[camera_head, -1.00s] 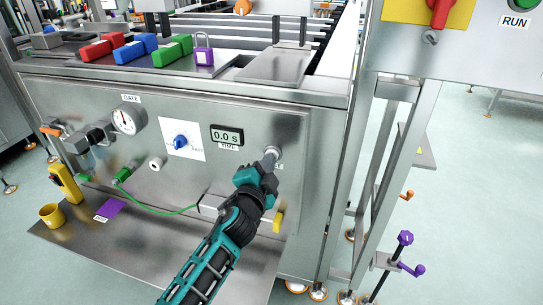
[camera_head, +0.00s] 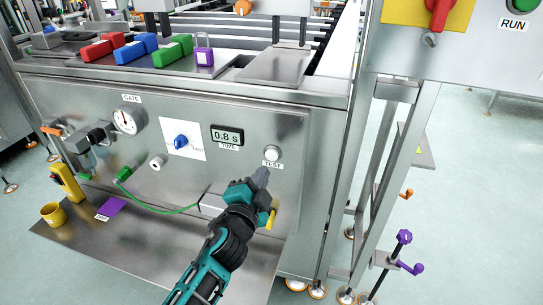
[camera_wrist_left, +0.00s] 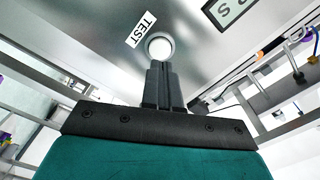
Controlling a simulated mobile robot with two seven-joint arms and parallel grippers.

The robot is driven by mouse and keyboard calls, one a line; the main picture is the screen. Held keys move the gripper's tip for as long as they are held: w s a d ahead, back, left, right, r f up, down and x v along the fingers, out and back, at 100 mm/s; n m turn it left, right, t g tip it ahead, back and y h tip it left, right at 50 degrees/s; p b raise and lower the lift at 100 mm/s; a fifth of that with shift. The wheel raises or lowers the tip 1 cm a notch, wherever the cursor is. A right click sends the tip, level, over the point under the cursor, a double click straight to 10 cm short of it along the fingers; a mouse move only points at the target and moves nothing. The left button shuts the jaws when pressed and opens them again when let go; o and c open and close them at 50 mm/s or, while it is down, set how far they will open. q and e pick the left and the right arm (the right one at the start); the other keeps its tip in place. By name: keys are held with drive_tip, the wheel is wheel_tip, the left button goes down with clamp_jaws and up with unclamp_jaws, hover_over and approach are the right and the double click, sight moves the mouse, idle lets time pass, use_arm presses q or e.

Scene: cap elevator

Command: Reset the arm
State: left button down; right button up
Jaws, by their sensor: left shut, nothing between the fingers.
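My left arm comes in from the bottom of the head view. Its gripper (camera_head: 262,176) is shut and empty, a little below the white TEST button (camera_head: 272,153) on the steel panel (camera_head: 290,185). In the left wrist view the shut fingers (camera_wrist_left: 161,68) point toward the button (camera_wrist_left: 159,46), beside the TEST label (camera_wrist_left: 141,29). The display (camera_head: 227,137) above the TIME label reads 0.8 s. My right gripper is not in view.
A blue knob (camera_head: 181,142) and a gauge (camera_head: 126,121) are on the panel to the left. A steel shelf (camera_head: 130,250) juts out below, with a yellow cup (camera_head: 52,214) and a purple tag (camera_head: 111,208). A yellow handle (camera_head: 271,219) is close to my gripper.

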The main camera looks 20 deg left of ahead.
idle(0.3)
use_arm(q)
drive_tip(key=s+f+n+g+p, duration=0.2)
drive_tip(key=s+n+p, duration=0.1)
drive_tip(key=s, duration=0.4)
drive_tip(key=s+a+f+n+g+h+p, duration=0.1)
drive_tip(key=s+f+n+g+p, duration=0.1)
drive_tip(key=s, duration=0.6)
drive_tip(key=s+a+f+n+g+p, duration=0.1)
drive_tip(key=s+f+n+g+p, duration=0.2)
drive_tip(key=s, duration=0.4)
drive_tip(key=n+p, duration=0.1)
drive_tip(key=p, duration=0.1)
drive_tip(key=shift+s+n+h+p, duration=0.3)
drive_tip(key=shift+s+n+p, duration=0.05)
drive_tip(key=shift+n+p, duration=0.05)
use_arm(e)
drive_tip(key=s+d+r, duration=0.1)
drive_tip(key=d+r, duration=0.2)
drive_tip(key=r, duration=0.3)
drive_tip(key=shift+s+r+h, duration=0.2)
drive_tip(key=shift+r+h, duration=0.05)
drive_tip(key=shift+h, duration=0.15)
use_arm(q)
drive_tip(key=shift+r, duration=0.1)
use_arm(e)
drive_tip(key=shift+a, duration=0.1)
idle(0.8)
